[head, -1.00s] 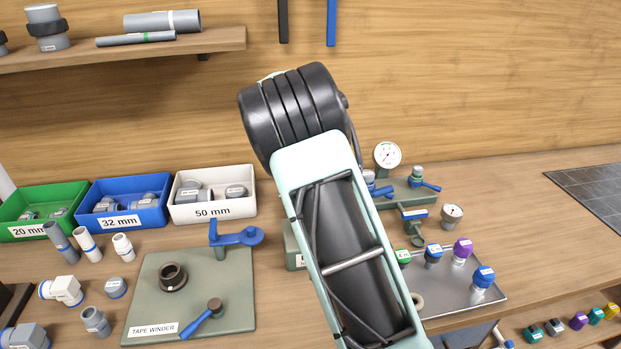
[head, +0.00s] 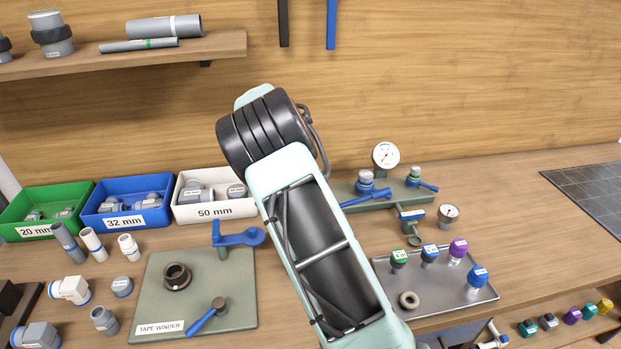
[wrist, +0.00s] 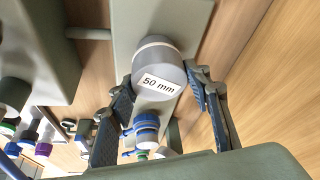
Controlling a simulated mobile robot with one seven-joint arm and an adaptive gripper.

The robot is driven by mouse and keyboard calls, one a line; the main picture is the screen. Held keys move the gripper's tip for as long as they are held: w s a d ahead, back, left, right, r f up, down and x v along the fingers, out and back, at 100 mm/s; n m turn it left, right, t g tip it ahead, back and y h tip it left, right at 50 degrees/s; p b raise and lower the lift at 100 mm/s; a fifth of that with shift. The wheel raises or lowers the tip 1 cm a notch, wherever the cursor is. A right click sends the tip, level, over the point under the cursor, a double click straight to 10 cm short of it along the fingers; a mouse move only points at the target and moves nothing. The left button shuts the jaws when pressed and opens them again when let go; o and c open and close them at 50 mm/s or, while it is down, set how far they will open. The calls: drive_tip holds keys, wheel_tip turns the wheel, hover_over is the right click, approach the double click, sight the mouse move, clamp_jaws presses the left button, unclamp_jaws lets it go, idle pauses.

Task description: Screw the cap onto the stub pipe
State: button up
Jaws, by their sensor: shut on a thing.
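In the wrist view a round grey cap (wrist: 158,78) labelled "50 mm" sits between the two dark, blue-padded fingers of my gripper (wrist: 161,84). The gripper is shut on it from both sides. A grey-green fixture (wrist: 160,16) lies behind the cap. The stub pipe cannot be made out, and I cannot tell whether the cap touches one. In the head view my arm hides the gripper and the cap.
A grey-green bar with a pressure gauge (head: 386,155) and blue valves stands right of my arm. A metal tray (head: 455,300) holds coloured caps. The tape winder board (head: 235,285) and a white 50 mm bin (head: 215,210) are at left.

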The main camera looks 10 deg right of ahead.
drive_tip(key=shift+w+r+m+g+p, duration=0.15)
drive_tip(key=shift+m+g+p, duration=0.45)
drive_tip(key=shift+m+p, duration=0.95)
drive_tip(key=shift+m+b, duration=0.35)
drive_tip(key=shift+b, duration=0.05)
drive_tip(key=o, duration=1.7)
drive_tip(key=shift+o, duration=0.2)
drive_tip(key=shift+h, duration=0.3)
drive_tip(key=shift+r+p, duration=1.55)
drive_tip(key=shift+r, duration=1.35)
